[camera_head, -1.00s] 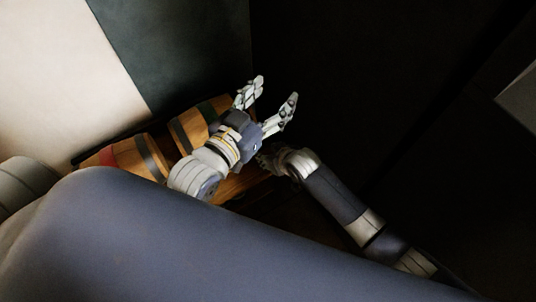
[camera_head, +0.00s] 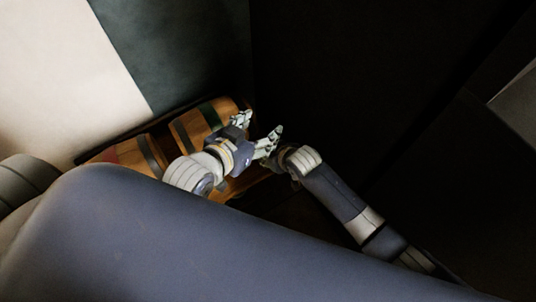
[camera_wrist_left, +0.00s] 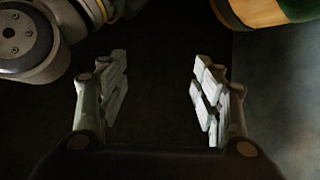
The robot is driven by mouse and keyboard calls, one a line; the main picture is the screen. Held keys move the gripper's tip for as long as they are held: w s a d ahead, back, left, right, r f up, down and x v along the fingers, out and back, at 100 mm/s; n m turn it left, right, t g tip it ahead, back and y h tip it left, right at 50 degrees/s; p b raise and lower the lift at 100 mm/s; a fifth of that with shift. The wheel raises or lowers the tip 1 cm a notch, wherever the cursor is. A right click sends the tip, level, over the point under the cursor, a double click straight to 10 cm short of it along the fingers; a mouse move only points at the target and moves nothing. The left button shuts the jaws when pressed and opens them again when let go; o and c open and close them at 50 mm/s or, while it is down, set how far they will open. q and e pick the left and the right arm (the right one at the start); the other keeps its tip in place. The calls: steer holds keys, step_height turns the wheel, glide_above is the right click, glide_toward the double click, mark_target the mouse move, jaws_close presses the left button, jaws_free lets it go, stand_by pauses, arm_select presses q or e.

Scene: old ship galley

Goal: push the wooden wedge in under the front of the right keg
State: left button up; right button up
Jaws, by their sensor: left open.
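The right keg (camera_head: 189,130), orange-brown wood with dark and green bands, lies on its side at the left of the head view. Its edge also shows at the top right of the left wrist view (camera_wrist_left: 250,12). The left keg (camera_head: 130,153), with a red band, lies beside it. My left gripper (camera_head: 261,123) is open in front of the right keg's end. In the left wrist view its fingers (camera_wrist_left: 160,80) are apart with only darkness between them. I cannot make out the wooden wedge in either view. My right gripper is mostly hidden behind the left one.
My right arm's wrist (camera_head: 298,160) is close to the left gripper. A pale and dark green wall (camera_head: 180,50) rises behind the kegs. The area to the right is very dark, with no clear objects. My own body covers the lower left.

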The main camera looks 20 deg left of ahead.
arm_select(q)
steer(key=s+a+f+g+y+p, duration=0.1)
steer(key=s+a+f+g, duration=0.1)
steer(key=s+f, duration=0.3)
steer(key=shift+s+g, duration=0.3)
steer(key=shift+g, duration=0.6)
